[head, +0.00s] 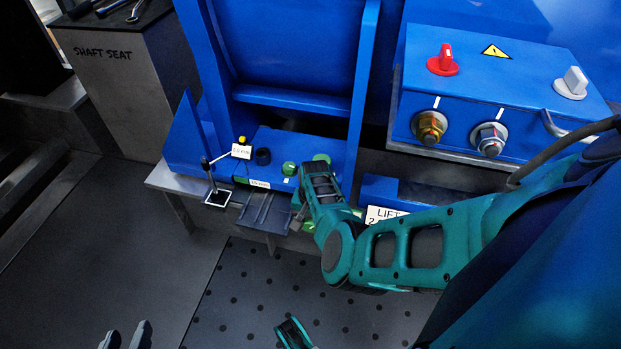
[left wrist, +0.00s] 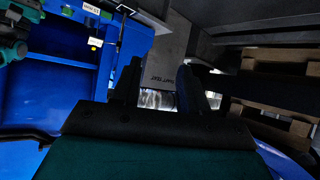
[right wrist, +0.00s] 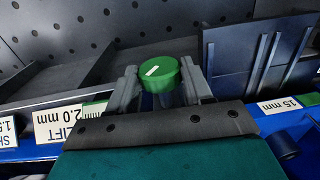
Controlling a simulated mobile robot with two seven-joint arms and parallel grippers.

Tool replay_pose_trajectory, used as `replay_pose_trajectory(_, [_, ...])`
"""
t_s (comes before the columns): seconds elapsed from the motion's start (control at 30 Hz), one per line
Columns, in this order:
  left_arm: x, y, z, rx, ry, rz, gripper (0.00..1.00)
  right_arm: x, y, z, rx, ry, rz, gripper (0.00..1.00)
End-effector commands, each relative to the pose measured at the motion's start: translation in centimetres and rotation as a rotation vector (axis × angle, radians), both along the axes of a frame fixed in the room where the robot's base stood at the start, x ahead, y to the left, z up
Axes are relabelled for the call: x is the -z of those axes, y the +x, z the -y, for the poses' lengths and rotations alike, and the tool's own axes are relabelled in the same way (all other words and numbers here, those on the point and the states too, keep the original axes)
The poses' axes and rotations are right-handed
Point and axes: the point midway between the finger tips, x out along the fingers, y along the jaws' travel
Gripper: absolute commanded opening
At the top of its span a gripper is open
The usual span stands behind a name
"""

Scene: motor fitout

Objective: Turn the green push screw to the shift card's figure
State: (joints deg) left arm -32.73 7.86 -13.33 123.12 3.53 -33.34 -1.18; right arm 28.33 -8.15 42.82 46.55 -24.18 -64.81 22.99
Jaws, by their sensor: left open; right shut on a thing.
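The green push screw (right wrist: 160,74) has a round cap with a white index line on top. My right gripper (right wrist: 162,88) is shut on it, with one finger on each side. In the head view my right gripper (head: 301,215) is partly hidden by its own arm. The shift card (right wrist: 8,130) is cut off at the left edge of the right wrist view; "SH" and "1.5" show upside down. My left gripper (left wrist: 160,88) is open and empty; its fingers (head: 126,337) show at the bottom of the head view.
A LIFT card (head: 385,215) reads 2.0 mm. A ribbed dark plate (right wrist: 252,55) stands beside the held screw. A switch box (head: 500,90) is at right.

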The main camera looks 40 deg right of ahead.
Motion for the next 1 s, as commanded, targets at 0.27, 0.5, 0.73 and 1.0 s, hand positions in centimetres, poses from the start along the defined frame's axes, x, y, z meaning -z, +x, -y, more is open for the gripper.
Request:
replay_pose_trajectory(0.27, [-1.6,0.1,-0.3,-0.007,0.004,0.009,0.44,-0.3,-0.4,0.3,0.002,0.084,0.097,0.20])
replay_pose_trajectory(0.5, [-1.5,-0.2,-0.9,-0.016,0.017,0.006,0.44,0.1,-0.7,0.6,0.003,0.201,0.235,0.20])
replay_pose_trajectory(0.73, [-1.1,-0.3,-1.0,-0.015,0.018,0.005,0.44,0.5,-0.9,0.7,0.003,0.301,0.352,0.20])
replay_pose_trajectory(1.0, [-0.7,-0.4,-0.8,-0.011,0.015,-0.005,0.44,0.6,-1.0,0.8,0.001,0.371,0.435,0.20])
